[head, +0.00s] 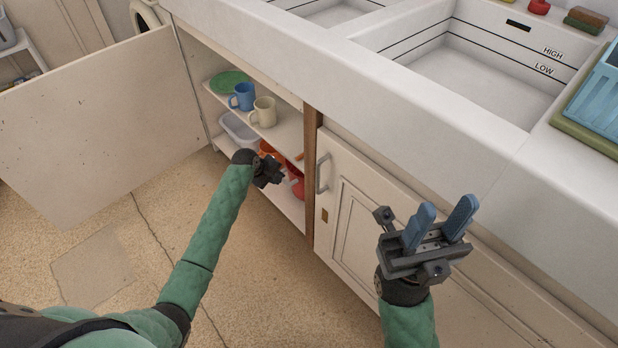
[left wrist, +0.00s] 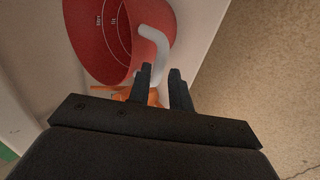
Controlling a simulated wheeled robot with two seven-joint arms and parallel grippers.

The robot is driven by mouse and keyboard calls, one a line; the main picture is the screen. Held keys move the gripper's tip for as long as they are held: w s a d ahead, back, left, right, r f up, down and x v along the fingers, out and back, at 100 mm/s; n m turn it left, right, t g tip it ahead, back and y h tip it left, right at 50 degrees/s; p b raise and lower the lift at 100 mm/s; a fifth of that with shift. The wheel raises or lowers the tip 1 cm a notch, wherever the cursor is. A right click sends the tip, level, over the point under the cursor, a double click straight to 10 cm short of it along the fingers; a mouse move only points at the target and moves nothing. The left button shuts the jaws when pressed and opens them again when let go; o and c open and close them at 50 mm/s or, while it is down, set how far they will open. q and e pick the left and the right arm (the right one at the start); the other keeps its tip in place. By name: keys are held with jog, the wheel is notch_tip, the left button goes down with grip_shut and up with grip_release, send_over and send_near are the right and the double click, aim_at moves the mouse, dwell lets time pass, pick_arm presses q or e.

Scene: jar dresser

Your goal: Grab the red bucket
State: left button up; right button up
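The red bucket (head: 298,184) is on the lower shelf of the open cabinet, partly hidden by my left gripper (head: 268,172) and the shelf above. The left wrist view shows its red body (left wrist: 108,38) with marked lines inside and a pale curved handle (left wrist: 157,45). The left gripper's dark fingers (left wrist: 161,75) are apart. The handle's lower end comes down between or just beyond the fingertips; I cannot tell if they touch it. My right gripper (head: 440,222), with blue fingers, is open and empty in front of the closed cabinet door.
The open door (head: 95,120) is at left. The upper shelf (head: 285,127) holds a green plate (head: 230,82), a blue mug (head: 242,97) and a beige mug (head: 264,112). A clear tub (head: 238,130) and an orange item (head: 268,149) are below. A wooden post (head: 311,165) borders the opening.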

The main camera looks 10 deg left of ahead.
aim_at(283, 180)
pick_arm(q)
jog(key=b+x, duration=0.1)
jog(key=x, duration=0.3)
jog(key=shift+d+f, duration=0.15)
jog(key=shift+f, duration=0.1)
jog(key=shift+c, duration=0.2)
jog(key=shift+r, duration=0.1)
grip_shut()
